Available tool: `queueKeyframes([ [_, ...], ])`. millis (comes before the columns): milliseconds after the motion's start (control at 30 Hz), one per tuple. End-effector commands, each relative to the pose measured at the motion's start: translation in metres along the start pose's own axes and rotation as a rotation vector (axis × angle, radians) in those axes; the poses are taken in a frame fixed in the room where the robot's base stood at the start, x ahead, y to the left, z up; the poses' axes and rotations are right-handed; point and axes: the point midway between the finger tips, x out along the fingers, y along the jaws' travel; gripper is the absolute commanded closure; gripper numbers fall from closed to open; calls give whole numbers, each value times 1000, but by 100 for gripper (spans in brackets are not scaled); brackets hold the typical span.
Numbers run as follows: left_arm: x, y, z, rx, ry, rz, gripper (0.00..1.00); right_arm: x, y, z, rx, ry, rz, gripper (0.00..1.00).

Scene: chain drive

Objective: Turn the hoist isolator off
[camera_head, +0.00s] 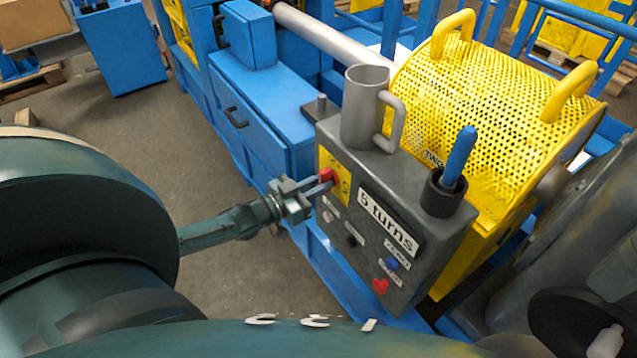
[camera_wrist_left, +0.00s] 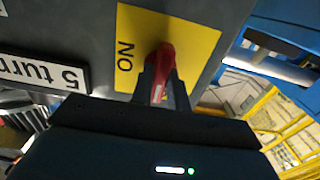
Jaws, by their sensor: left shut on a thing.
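The hoist isolator is a red handle (camera_head: 328,176) on a yellow plate (camera_head: 343,188) at the upper left of a dark grey control box (camera_head: 420,262). My left gripper (camera_head: 318,185) reaches it from the left and is shut on the red handle. In the left wrist view the red handle (camera_wrist_left: 163,62) stands between the dark fingers (camera_wrist_left: 160,88), against the yellow plate (camera_wrist_left: 190,40) with "ON" printed on it. Any other marking on the plate is hidden behind the gripper. My right gripper is not in view.
On the box stand a grey jug (camera_head: 365,110) and a holder (camera_head: 443,195) with a blue-handled tool (camera_head: 459,155). The box front carries a "5 turns" label (camera_head: 387,222), a blue button (camera_head: 391,263) and a red one (camera_head: 380,286). A yellow perforated guard (camera_head: 480,110) stands behind.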

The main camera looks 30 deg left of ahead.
Motion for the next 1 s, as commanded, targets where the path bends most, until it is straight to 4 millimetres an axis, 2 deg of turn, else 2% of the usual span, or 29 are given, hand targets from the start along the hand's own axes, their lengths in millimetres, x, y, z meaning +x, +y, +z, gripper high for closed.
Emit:
queueKeyframes([
  [300,-1,0,1,-7,-3,-1,100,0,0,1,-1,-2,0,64],
  [333,-1,0,1,-7,-3,-1,83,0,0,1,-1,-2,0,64],
  [600,0,0,1,-5,-2,-1,62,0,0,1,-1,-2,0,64],
  [867,-2,0,0,-4,-1,0,62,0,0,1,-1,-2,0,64],
  [1000,-16,0,1,-4,-3,-1,62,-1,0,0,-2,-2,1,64],
])
